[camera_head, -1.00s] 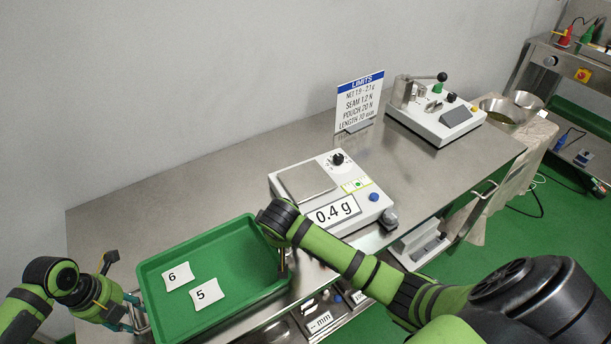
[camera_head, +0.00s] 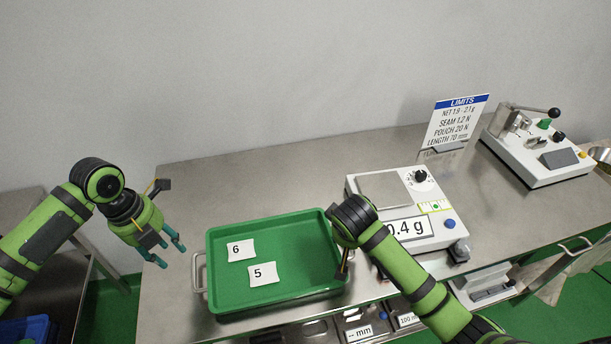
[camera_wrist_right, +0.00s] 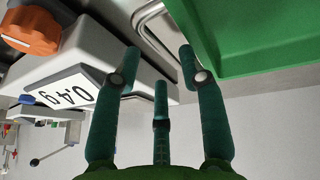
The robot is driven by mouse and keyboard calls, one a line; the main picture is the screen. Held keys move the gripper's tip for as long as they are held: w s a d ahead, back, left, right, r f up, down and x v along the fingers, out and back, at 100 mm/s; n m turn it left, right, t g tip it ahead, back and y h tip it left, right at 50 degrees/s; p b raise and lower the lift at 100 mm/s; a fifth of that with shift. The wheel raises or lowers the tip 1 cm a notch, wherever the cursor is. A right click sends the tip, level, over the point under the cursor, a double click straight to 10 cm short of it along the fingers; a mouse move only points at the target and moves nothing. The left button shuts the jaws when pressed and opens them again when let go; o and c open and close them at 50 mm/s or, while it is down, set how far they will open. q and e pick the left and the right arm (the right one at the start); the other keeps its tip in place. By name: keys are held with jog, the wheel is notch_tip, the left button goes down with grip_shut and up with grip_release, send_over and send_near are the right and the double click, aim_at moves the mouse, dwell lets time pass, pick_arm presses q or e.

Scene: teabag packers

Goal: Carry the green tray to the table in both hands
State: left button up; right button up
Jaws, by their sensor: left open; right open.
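The green tray (camera_head: 293,301) lies on the steel table, with two white pouches in it, pouch 6 (camera_head: 241,250) and pouch 5 (camera_head: 263,274). A metal handle shows at its left end (camera_head: 199,273). My left gripper (camera_head: 164,255) is open and empty, left of the tray and apart from that handle. My right gripper is hidden behind its own wrist at the tray's right end in the head view. In the right wrist view its fingers (camera_wrist_right: 160,75) are open, near a metal handle (camera_wrist_right: 150,22) and the tray's green wall (camera_wrist_right: 250,40).
The steel table (camera_head: 190,190) has bare room behind the tray. The scale (camera_head: 384,188), reading 0.4 g, stands close to the tray's right. A limits sign (camera_head: 458,123) and a white sealing device (camera_head: 540,155) stand farther right. The wall is behind.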

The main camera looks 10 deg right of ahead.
jog(key=v, duration=0.7)
jog(key=shift+s+r, duration=0.2)
jog(key=shift+r, duration=0.15)
jog(key=shift+a, duration=0.1)
